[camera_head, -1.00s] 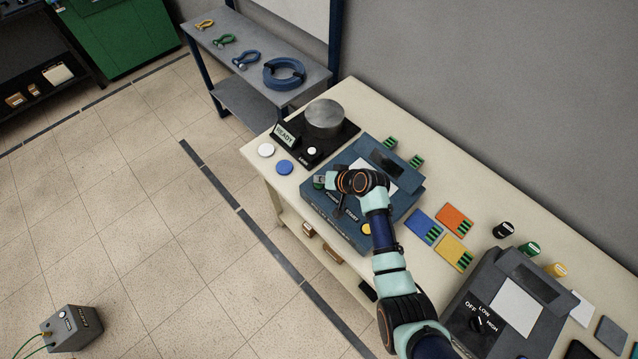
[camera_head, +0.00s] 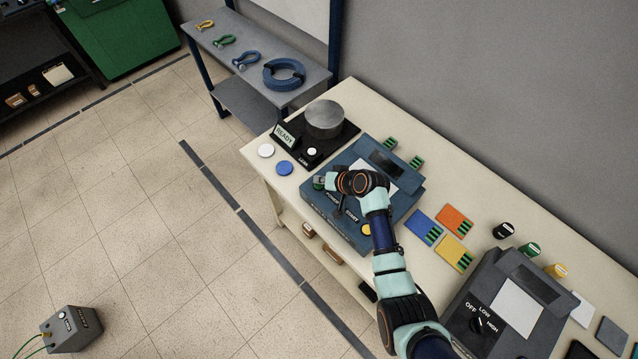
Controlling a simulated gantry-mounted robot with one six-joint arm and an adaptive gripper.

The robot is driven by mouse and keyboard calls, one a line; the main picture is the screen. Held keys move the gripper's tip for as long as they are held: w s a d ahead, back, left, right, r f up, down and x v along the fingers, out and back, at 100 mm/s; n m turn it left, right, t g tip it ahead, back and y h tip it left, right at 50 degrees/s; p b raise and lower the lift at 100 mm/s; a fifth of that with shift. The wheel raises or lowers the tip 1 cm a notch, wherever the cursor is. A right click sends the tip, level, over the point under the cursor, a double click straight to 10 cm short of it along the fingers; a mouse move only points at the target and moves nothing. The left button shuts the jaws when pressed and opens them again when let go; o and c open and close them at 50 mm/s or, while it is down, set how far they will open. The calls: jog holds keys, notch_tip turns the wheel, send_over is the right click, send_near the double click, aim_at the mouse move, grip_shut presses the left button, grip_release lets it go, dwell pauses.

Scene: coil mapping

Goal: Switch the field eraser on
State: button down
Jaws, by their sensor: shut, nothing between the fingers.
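A blue console (camera_head: 408,202) with a sloped front and a dark window lies on the bench under my arm. A green part shows at its left and a yellow button (camera_head: 366,229) at its front right. A black unit (camera_head: 343,140) beside it carries a metal cylinder (camera_head: 324,118), a READY sign (camera_head: 286,136) and a white button (camera_head: 312,151). I cannot read which device is named field eraser. My wrist hides part of the panel; contact cannot be told.
White and blue discs (camera_head: 284,168) lie at the bench's left end. Coloured cards (camera_head: 454,219) and small capped cylinders (camera_head: 529,249) lie to the right, before a grey console (camera_head: 496,340) with an OFF/LOW/HIGH dial. A wall runs behind the bench; the floor in front is largely open.

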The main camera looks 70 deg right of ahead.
jog(key=shift+f+b, duration=0.3)
jog(key=shift+f, duration=0.2)
jog(key=shift+r+p, duration=0.5)
jog(key=shift+p, duration=0.05)
notch_tip(320, 180, up, 6)
jog(key=p, duration=0.5)
jog(key=shift+r+p, duration=0.1)
jog(key=shift+p, duration=0.2)
